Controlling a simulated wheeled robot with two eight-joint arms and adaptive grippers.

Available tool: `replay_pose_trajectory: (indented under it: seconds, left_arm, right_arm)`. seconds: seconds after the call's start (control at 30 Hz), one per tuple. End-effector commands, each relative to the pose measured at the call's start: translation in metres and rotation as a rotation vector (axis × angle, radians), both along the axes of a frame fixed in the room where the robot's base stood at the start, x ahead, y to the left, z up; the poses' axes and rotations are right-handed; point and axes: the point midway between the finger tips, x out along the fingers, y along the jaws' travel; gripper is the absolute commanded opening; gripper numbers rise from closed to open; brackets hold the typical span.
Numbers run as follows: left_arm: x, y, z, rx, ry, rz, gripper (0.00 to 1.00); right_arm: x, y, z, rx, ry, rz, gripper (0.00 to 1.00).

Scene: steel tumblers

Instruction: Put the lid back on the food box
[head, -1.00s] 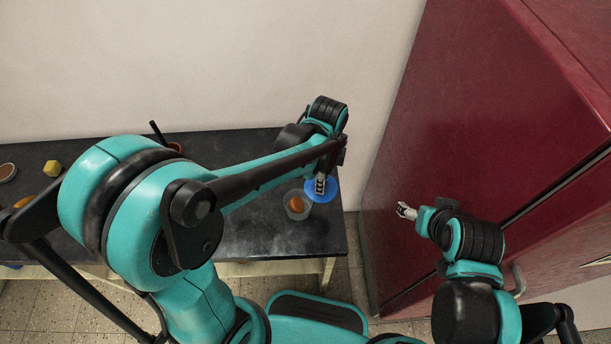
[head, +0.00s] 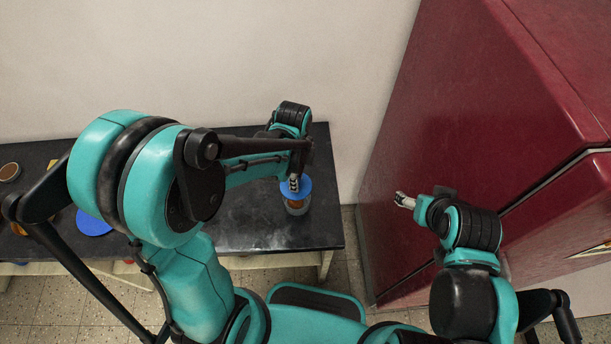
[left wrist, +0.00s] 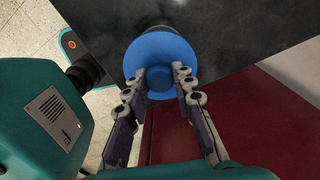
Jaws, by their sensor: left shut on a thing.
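The blue round lid (head: 306,187) is in my left gripper (head: 294,186), which is shut on its raised middle knob. The left wrist view shows the lid (left wrist: 160,48) face on between the two fingertips (left wrist: 162,76). The food box (head: 297,208), a clear round tub with orange-brown contents, stands on the dark table near its right end. In the head view the lid overlaps the back of the box; whether they touch I cannot tell. My right gripper (head: 404,200) hangs in front of the red cabinet, too small to judge.
The dark table (head: 255,230) is clear in front of and left of the box. A blue disc (head: 93,222), a brown-filled bowl (head: 10,172) and a yellow piece (head: 53,163) lie at the left. The red cabinet (head: 480,110) stands right of the table.

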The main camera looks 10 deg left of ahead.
Motion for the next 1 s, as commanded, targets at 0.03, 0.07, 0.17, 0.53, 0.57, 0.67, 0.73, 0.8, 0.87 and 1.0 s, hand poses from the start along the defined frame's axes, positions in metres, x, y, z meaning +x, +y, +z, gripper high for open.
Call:
replay_pose_trajectory:
  seconds: [0.03, 0.07, 0.17, 0.53, 0.57, 0.67, 0.73, 0.8, 0.87, 1.0]
  left_arm:
    - [0.000, 0.000, -0.005, 0.000, 0.000, 0.000, 0.00]
    - [0.000, 0.000, -0.007, 0.000, 0.000, 0.000, 0.00]
    - [0.000, 0.000, -0.016, 0.000, 0.000, 0.000, 0.00]
    - [0.000, 0.000, -0.053, 0.000, 0.000, 0.001, 0.00]
    - [0.000, -0.001, -0.055, 0.000, 0.000, 0.000, 0.00]
    - [0.000, 0.000, -0.059, 0.000, 0.000, 0.001, 0.00]
    - [0.000, 0.000, -0.060, 0.000, 0.000, 0.001, 0.00]
    - [0.000, 0.000, -0.060, 0.000, 0.000, 0.001, 0.00]
    - [0.000, 0.000, -0.059, 0.000, 0.000, 0.001, 0.00]
    - [0.000, 0.000, -0.059, 0.000, 0.000, 0.001, 0.00]
  right_arm:
    - [0.000, 0.000, -0.004, 0.000, 0.000, 0.000, 0.70]
    - [0.000, 0.000, -0.006, 0.000, 0.000, 0.000, 0.70]
    - [0.000, 0.000, -0.013, 0.000, 0.000, 0.000, 0.70]
    - [0.000, 0.000, -0.043, 0.000, 0.000, 0.000, 0.70]
    - [0.000, 0.000, -0.045, 0.000, 0.000, 0.000, 0.70]
    - [0.000, 0.000, -0.049, 0.000, 0.000, 0.000, 0.70]
    - [0.000, 0.000, -0.049, 0.000, 0.000, 0.000, 0.70]
    - [0.000, 0.000, -0.049, 0.000, 0.000, 0.000, 0.70]
    - [0.000, 0.000, -0.049, 0.000, 0.000, 0.000, 0.70]
    - [0.000, 0.000, -0.048, 0.000, 0.000, 0.000, 0.70]
